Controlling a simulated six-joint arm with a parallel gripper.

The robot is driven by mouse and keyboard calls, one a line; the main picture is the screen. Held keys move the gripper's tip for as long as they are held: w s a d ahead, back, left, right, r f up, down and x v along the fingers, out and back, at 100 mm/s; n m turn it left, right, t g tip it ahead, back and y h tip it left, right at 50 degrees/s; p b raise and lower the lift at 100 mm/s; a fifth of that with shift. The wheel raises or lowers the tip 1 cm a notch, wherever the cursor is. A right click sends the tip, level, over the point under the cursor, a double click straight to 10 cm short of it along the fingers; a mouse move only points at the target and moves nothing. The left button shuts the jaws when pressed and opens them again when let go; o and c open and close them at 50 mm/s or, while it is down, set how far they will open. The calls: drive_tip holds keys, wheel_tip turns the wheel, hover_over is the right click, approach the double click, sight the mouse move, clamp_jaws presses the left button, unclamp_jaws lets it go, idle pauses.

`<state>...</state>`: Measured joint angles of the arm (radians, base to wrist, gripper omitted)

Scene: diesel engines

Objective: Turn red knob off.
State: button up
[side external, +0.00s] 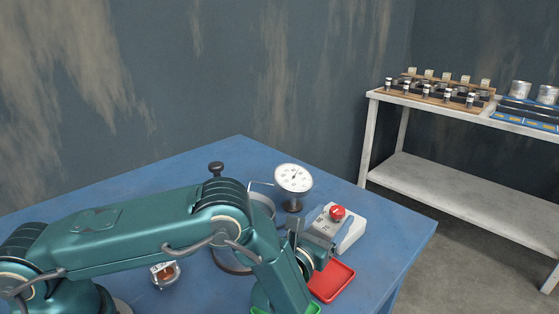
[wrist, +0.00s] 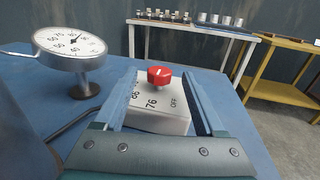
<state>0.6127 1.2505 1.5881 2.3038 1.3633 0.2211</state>
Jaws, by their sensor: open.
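The red knob (side external: 338,213) sits on top of a white box (side external: 349,234) on the blue table, near its right side. In the wrist view the red knob (wrist: 159,76) stands upright on the white box (wrist: 163,121), whose face carries numbers and the word OFF. A pale mark shows on the knob, but its exact setting is too small to tell. My gripper (wrist: 168,80) is open, with one jaw on each side of the knob in that view and no visible contact. In the side view my gripper (side external: 309,236) is beside the box, partly hidden by my wrist.
A dial gauge (side external: 294,179) on a stand is left of the box, close to my gripper. A red tray (side external: 331,281) lies in front of the box. A small metal and copper-coloured part (side external: 165,274) lies at left. A white shelf (side external: 437,188) with parts stands behind right.

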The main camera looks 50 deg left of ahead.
sight(337, 214)
drive_tip(key=shift+x, duration=1.8)
drive_tip(key=shift+c, duration=0.4)
clamp_jaws()
drive_tip(key=shift+r+n+y, duration=0.1)
drive_tip(key=shift+n+y, duration=0.6)
drive_tip(key=shift+y, duration=0.4)
drive_tip(key=shift+n+g+y, duration=1.2)
drive_tip(key=shift+n+y, duration=0.2)
drive_tip(key=shift+y, duration=0.6)
